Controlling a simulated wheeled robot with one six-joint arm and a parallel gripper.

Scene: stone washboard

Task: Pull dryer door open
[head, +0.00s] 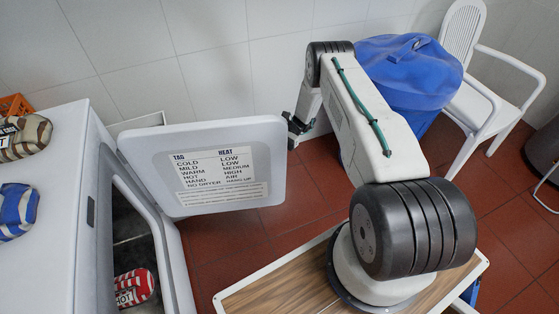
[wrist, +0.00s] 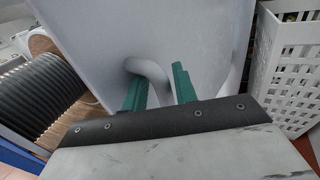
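The dryer door (head: 215,165) is a white rounded panel standing wide open from the dryer front (head: 150,225), its inner side with a heat label facing the head camera. My gripper (head: 296,124) is at the door's far right edge, on its outer side, and is mostly hidden in the head view. In the wrist view, the green fingers of my gripper (wrist: 158,80) are spread apart in front of the door's outer face (wrist: 90,30). A curved white handle (wrist: 150,68) lies between and just beyond the fingers; a gap shows beside it, and contact is unclear.
Inside the dryer lies a red striped bundle (head: 134,287). More bundles, including a blue striped one (head: 17,212), lie on top. A blue bag (head: 410,70) and a white chair (head: 480,75) stand behind my arm. A white perforated basket (wrist: 290,75) is right in the wrist view.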

